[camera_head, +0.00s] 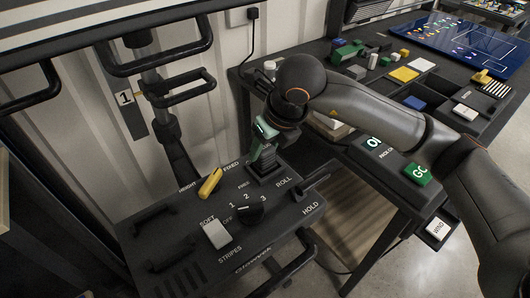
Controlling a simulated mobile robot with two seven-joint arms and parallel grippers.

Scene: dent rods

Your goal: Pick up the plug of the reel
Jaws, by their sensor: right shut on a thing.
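My right gripper (267,133) reaches in from the right over the dark control panel (290,232). It is shut on an upright grey-green piece (262,154) that rises from a black block (266,170) near the ROLL label. The hand hides much of this piece, and I cannot tell whether it is the plug. No reel can be made out clearly. A black plug (252,13) with a hanging cord sits on the wall at the top. My left gripper is not in view.
The panel carries a yellow lever (210,183), a white switch (217,233) and a black knob (250,209). Black handles (185,82) stand at the upper left. A dark workbench (400,110) on the right bears small blocks and a blue board (455,42).

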